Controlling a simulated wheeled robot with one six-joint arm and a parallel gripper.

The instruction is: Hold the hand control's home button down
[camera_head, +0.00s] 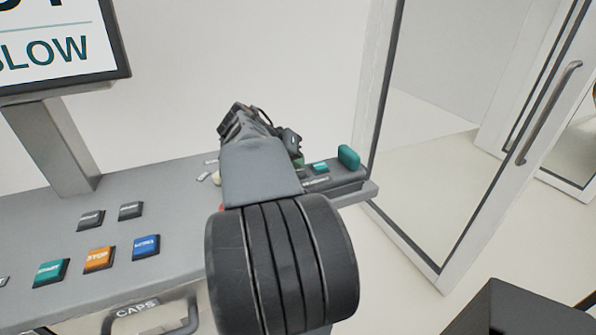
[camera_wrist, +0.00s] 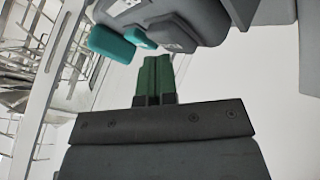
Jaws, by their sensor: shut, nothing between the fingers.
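The hand control (camera_head: 340,182) is a dark grey unit at the right end of the grey console. It has a small teal button (camera_head: 320,168) and a larger upright teal piece (camera_head: 348,158) at its outer end. In the wrist view the small teal button (camera_wrist: 140,37), the large teal piece (camera_wrist: 110,43) and a grey button (camera_wrist: 172,32) show at the top. I cannot read which is the home button. My gripper (camera_wrist: 156,60) is shut and empty, its green fingertips just below the teal and grey buttons in the picture. I cannot tell whether they touch. In the head view my arm hides most of it.
The console (camera_head: 190,188) carries a green button (camera_head: 50,272), an orange stop button (camera_head: 98,258), a blue button (camera_head: 146,247) and two grey buttons. A screen (camera_head: 60,45) stands at the left. A glass door frame (camera_head: 462,190) is at the right.

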